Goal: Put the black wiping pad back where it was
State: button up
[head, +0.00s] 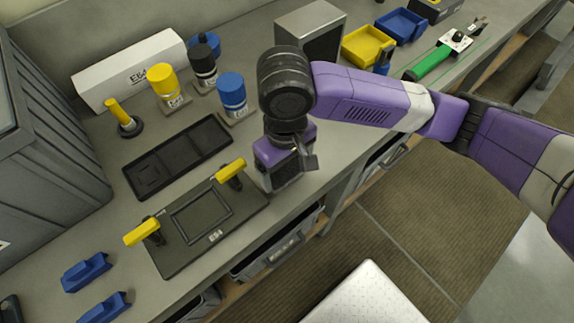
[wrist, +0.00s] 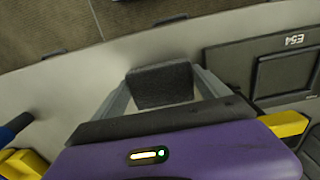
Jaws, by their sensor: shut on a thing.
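My gripper (head: 287,172) is over the grey bench, just right of the black turret plate. In the wrist view my gripper (wrist: 163,84) is shut on the black wiping pad (wrist: 161,86), a dark, rough-faced block held between the two grey fingers. In the head view the pad is hard to tell from the gripper. The black plate (head: 243,211) has a square frame in its middle and two yellow clamp handles; part of it also shows at the right in the wrist view (wrist: 240,60). A long black tray (head: 178,158) with shallow compartments lies behind the plate.
Yellow (head: 168,85), black (head: 203,68) and blue (head: 232,94) bottles stand behind my gripper. A yellow-handled tool (head: 122,115) stands left of them. A white box (head: 130,70) is at the back. Blue blocks (head: 87,272) lie front left. A grey box (head: 310,32) stands behind my arm.

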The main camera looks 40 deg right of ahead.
aim_at(286, 170)
jog(key=o, duration=1.2)
jog(key=shift+f, duration=0.1)
jog(key=shift+c, duration=0.2)
notch_tip(286, 170, up, 12)
jog(key=p, duration=0.1)
jog(key=shift+r, duration=0.25)
